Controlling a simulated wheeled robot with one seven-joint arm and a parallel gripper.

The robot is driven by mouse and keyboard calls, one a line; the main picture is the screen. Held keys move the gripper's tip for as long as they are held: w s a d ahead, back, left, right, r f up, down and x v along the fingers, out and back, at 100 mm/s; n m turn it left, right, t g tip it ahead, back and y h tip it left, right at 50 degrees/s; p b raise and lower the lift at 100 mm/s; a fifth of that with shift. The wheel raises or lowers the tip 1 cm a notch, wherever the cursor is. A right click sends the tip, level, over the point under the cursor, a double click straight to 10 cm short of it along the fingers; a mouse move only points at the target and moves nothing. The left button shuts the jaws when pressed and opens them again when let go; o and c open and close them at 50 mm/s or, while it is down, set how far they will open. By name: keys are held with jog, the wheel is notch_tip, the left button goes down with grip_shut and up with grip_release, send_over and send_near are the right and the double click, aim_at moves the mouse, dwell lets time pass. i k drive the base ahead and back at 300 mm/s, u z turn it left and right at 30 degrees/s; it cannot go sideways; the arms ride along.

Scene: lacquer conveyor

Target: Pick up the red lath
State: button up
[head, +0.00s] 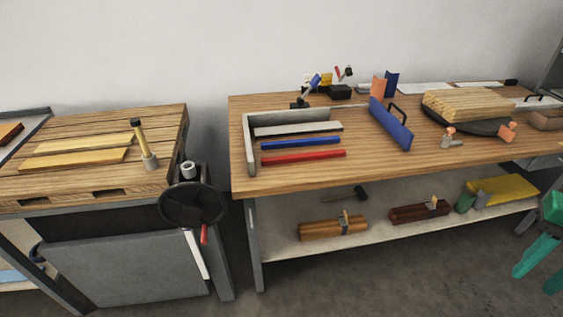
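The red lath (304,156) is a long thin bar. It lies flat on the wooden top of the long workbench (270,181), near its front edge. A blue lath (301,143) lies just behind it, roughly parallel and apart from it. My gripper is not visible in the head view.
An L-shaped grey frame (249,150) stands left of the laths, with a pale bar (297,129) behind them. A blue plate with a handle (391,125) stands to the right. Bench top in front of the red lath is clear. A second bench (60,184) stands left.

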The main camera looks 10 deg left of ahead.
aim_at(273, 160)
jog(key=u, duration=0.1)
jog(key=i, duration=1)
jog(key=z, duration=0.05)
